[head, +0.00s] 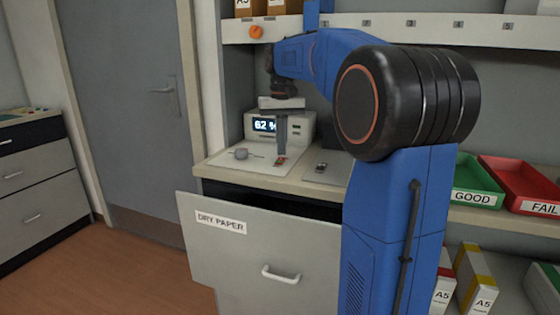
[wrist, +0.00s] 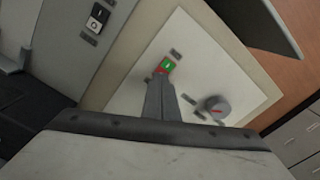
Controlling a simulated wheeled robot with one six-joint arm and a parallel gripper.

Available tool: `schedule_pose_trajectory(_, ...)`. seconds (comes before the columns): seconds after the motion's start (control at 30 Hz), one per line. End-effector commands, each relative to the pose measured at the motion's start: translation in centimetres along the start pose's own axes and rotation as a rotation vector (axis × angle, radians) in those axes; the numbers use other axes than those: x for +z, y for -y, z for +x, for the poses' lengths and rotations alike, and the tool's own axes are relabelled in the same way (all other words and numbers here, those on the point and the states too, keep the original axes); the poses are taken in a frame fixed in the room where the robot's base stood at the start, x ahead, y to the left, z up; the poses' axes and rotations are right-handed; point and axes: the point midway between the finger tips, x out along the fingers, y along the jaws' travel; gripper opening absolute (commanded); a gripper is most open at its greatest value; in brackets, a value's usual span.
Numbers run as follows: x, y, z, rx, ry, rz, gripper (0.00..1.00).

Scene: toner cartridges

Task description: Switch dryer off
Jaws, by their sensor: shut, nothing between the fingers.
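A white control panel (head: 256,168) lies on the counter, with a small red and green rocker switch (head: 280,160) and a grey round knob (head: 240,153). In the wrist view the switch (wrist: 165,66) shows a green part and a red part, and the knob (wrist: 217,107) has a red mark. My gripper (head: 281,151) is shut and empty, pointing down at the switch. In the wrist view its fingertips (wrist: 162,80) are right by the red part; I cannot tell whether they touch. A white unit behind has a display (head: 265,125) reading 62 %.
A drawer labelled DRY PAPER (head: 262,245) stands open below the counter. A second plate with a black switch (head: 321,168) lies to the right; it also shows in the wrist view (wrist: 97,18). Green (head: 477,182) and red (head: 520,186) trays stand at right.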

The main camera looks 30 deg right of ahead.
Motion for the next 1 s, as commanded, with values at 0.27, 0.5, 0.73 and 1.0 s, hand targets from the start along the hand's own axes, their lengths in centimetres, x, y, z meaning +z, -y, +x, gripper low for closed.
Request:
schedule_pose_trajectory(0.27, 0.0, 0.0, 0.0, 0.0, 0.0, 0.0, 0.0)
schedule_pose_trajectory(0.5, 0.0, 0.0, 0.06, 0.0, 0.0, 0.0, 0.0)
schedule_pose_trajectory(0.73, 0.0, 0.0, 0.33, 0.0, 0.0, 0.0, 0.0)
schedule_pose_trajectory(1.0, -0.01, 0.0, 0.64, 0.0, 0.0, 0.0, 0.0)
